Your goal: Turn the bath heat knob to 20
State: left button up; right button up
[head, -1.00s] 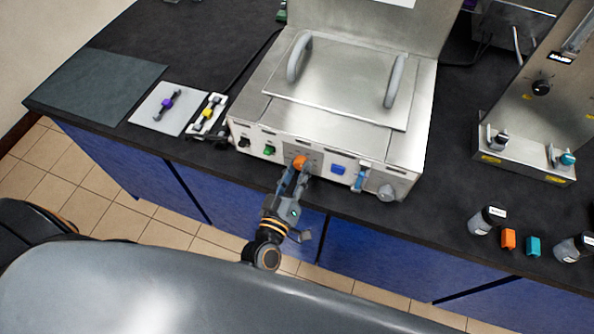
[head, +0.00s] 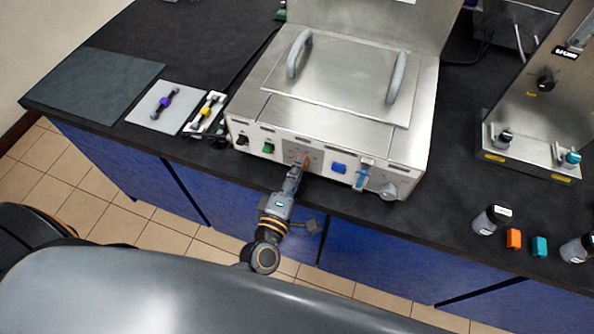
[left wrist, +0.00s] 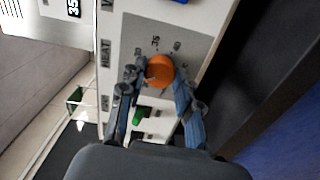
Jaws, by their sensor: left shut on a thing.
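The orange bath heat knob (head: 306,160) is on the front panel of the steel water bath (head: 330,127). In the left wrist view the knob (left wrist: 160,70) sits on a grey dial plate (left wrist: 190,38) with small numbers around it, beside the word HEAT. My left gripper (head: 299,165) reaches up to the panel from the front. In the left wrist view its fingers (left wrist: 157,76) are on both sides of the knob, shut on it. The knob's pointer is not clear enough to read. My right gripper is in neither view.
Bottles and colored blocks stand at the right.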

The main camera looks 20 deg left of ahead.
pick_arm(q)
jog(key=shift+n+b, duration=1.2)
jog(key=shift+n, duration=2.4)
jog(key=o, duration=1.2)
jog(key=shift+c, duration=0.2)
jog(key=s, duration=1.2)
jog(key=shift+a, duration=0.25)
